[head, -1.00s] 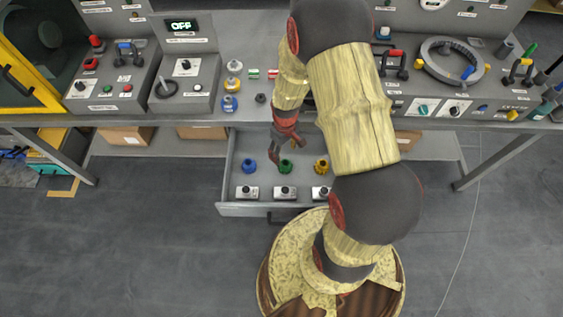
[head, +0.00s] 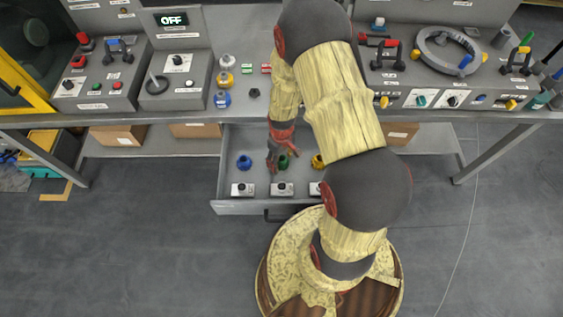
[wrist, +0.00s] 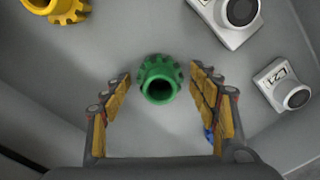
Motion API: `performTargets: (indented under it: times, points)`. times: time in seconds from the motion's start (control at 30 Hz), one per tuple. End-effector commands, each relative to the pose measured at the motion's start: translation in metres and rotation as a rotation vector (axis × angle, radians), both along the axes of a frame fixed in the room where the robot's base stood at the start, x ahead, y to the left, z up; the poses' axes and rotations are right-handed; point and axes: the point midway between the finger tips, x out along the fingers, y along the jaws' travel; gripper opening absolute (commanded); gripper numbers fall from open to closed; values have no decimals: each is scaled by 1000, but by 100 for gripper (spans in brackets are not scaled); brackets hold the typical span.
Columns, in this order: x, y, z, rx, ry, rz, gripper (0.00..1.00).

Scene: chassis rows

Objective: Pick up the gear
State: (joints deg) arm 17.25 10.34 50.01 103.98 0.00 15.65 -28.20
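A green gear (wrist: 160,79) with a round hub and a toothed rim sits in the open drawer. In the wrist view my gripper (wrist: 161,90) is open, with one finger on each side of the green gear and a gap to both. In the head view the green gear (head: 283,161) is partly hidden by my gripper (head: 277,158). A blue gear (head: 244,162) stands to its left and a yellow gear (head: 318,161) to its right. The yellow gear also shows at the top left of the wrist view (wrist: 62,10).
The drawer (head: 240,207) also holds several small white labelled blocks (head: 282,189) along its front. Cardboard boxes (head: 119,135) lie on the shelf below.

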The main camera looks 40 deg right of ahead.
Motion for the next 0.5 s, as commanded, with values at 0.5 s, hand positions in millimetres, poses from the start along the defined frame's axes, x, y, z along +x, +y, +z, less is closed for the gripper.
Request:
performTargets:
  times: [0.5]
  points:
    - [0, 0, 0, 0, 0, 0, 30]
